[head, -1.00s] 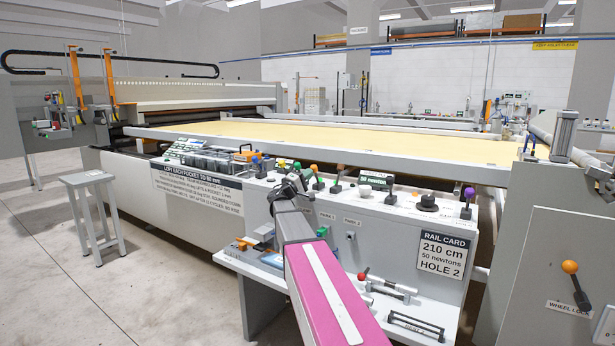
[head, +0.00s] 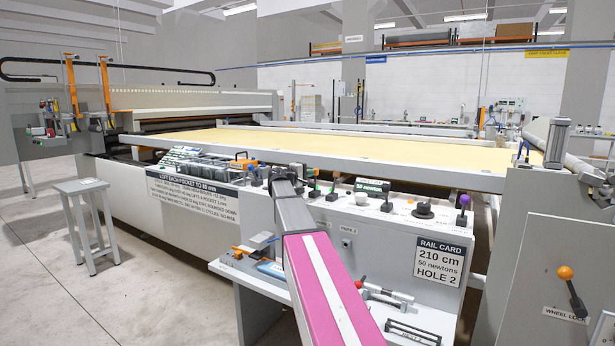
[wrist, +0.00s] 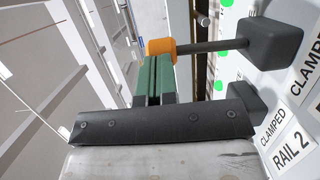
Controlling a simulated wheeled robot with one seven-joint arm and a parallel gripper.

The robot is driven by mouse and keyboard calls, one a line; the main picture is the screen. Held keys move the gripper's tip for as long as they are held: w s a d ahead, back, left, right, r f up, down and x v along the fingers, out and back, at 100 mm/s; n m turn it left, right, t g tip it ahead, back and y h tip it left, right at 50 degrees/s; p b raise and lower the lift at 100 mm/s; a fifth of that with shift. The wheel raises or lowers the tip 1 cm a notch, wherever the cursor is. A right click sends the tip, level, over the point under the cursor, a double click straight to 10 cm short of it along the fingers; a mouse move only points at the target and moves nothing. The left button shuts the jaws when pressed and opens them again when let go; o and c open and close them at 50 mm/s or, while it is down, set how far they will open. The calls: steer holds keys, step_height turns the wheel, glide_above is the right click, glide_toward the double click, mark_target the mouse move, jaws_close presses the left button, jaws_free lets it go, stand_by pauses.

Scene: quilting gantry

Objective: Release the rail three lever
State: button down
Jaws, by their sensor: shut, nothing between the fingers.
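In the wrist view a lever with an orange knob (wrist: 160,47) on a dark shaft (wrist: 212,46) runs to a dark block (wrist: 271,44) on the white panel. My gripper (wrist: 152,75) has its green-padded fingers together and empty. Their tips are right at the orange knob; I cannot tell whether they touch it. A second dark block (wrist: 243,100) sits below, beside a "RAIL 2" label (wrist: 291,150). "CLAMPED" labels show by both blocks. The orange lever's own rail number is out of frame. In the head view my gripper (head: 284,174) is at the console's top row, hiding levers behind it.
The console carries more controls to the right, including a black knob (head: 424,209) and a purple-knobbed lever (head: 464,200). A rail card (head: 439,262) is on its front. A lower shelf (head: 262,285) holds tools. A stool (head: 85,220) stands on open floor at left.

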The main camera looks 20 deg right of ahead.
steer(key=shift+w+d+r, duration=0.1)
steer(key=shift+w+d, duration=0.1)
steer(key=shift+d, duration=0.05)
stand_by(0.5)
steer(key=r+v, duration=0.1)
steer(key=v, duration=1.3)
steer(key=shift+r, duration=0.4)
